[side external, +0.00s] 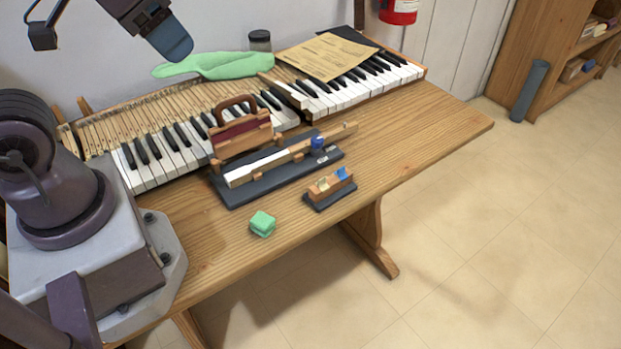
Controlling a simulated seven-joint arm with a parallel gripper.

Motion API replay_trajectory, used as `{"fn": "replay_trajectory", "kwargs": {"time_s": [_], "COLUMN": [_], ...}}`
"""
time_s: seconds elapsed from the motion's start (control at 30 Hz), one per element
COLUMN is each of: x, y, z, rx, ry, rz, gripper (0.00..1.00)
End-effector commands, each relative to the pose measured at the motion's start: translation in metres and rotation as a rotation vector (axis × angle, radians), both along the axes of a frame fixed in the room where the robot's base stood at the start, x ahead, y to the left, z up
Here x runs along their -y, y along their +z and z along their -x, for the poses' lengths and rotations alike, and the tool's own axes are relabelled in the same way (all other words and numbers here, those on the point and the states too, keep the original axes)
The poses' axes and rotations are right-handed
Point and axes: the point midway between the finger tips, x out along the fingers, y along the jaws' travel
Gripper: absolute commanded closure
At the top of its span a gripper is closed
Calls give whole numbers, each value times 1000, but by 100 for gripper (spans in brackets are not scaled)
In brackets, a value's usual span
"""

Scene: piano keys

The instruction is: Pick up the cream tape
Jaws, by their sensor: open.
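A small wooden holder (331,194) on a dark base stands near the table's front edge. In it sit a small cream piece (322,184), which looks like the cream tape, and a blue piece (342,173). They are too small to make out in detail. My gripper (172,38) is at the top left, partly cut off by the picture's edge, high above the table and well apart from the holder. It is open, and I see nothing held in it.
A green block (262,224) lies left of the holder. Behind are a dark board with a single key mechanism (275,168), a wooden handled tool (241,134), and the piano keyboard (165,155). A green cloth (215,66), jar (260,40) and paper (325,56) lie behind. The table's right end (440,122) is clear.

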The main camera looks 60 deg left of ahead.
Motion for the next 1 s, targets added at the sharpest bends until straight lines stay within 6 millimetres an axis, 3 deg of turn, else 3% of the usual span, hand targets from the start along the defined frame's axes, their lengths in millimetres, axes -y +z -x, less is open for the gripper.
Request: {"fn": "replay_trajectory", "kwargs": {"time_s": [0.13,0.27,0.47,0.67,0.8,0.9,1.0], "x": [7,15,30,45,53,54,55], "y": [-21,-40,-79,-134,-174,-184,-177], "z": [-13,-38,-85,-132,-165,-183,-196], "rx": [-123,-245,-396,-494,-488,-443,-391], "ry": [-30,-14,220,626,1011,1254,1427], "rz": [5,28,97,147,192,252,330], "gripper": [50,50,50,50,50,50,50]}}
